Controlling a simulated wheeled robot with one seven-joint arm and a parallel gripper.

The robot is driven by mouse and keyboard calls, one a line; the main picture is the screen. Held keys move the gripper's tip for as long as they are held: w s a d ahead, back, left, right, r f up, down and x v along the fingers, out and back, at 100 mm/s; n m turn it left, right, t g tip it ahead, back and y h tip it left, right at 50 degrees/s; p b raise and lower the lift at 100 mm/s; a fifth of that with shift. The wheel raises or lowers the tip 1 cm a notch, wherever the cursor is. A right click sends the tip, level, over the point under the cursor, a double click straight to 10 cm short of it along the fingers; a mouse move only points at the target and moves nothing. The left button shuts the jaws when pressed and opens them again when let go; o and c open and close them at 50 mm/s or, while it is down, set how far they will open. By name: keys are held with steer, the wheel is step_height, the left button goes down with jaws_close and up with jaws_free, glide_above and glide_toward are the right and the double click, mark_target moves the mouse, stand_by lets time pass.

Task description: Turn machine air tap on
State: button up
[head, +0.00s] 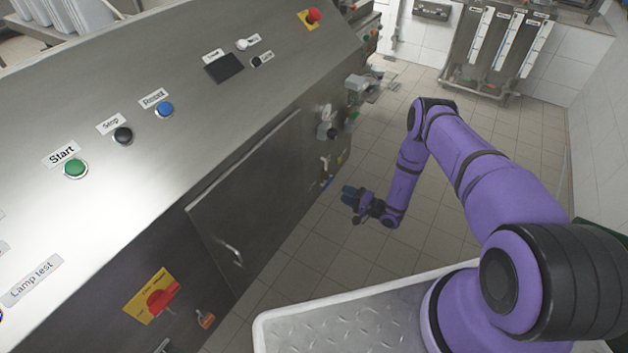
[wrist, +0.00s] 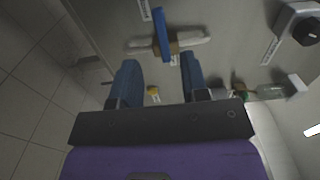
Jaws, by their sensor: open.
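A blue-handled tap (wrist: 162,34) on a pipe with white ends shows at the top centre of the wrist view, its handle lying across the pipe. Labels sit beside it but are too small to read, so I cannot confirm that it is the air tap. In the head view a small blue handle (head: 326,183) shows low on the machine's end. My gripper (wrist: 159,72) is open and empty, its two blue fingers pointing toward the blue handle, which lies beyond and between the tips. In the head view my gripper (head: 349,194) hangs apart from the machine, right of the blue handle.
A small yellow part (wrist: 153,92) shows between my fingers. A black knob (wrist: 309,32) is at the right of the wrist view. The steel machine (head: 260,165) fills the left of the head view, with a red switch (head: 162,297). Tiled floor (head: 355,240) around my gripper is clear.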

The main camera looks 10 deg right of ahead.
mark_target(329, 183)
steer(key=x, duration=1)
steer(key=shift+w+a, duration=0.2)
steer(key=shift+a, duration=0.1)
jaws_close()
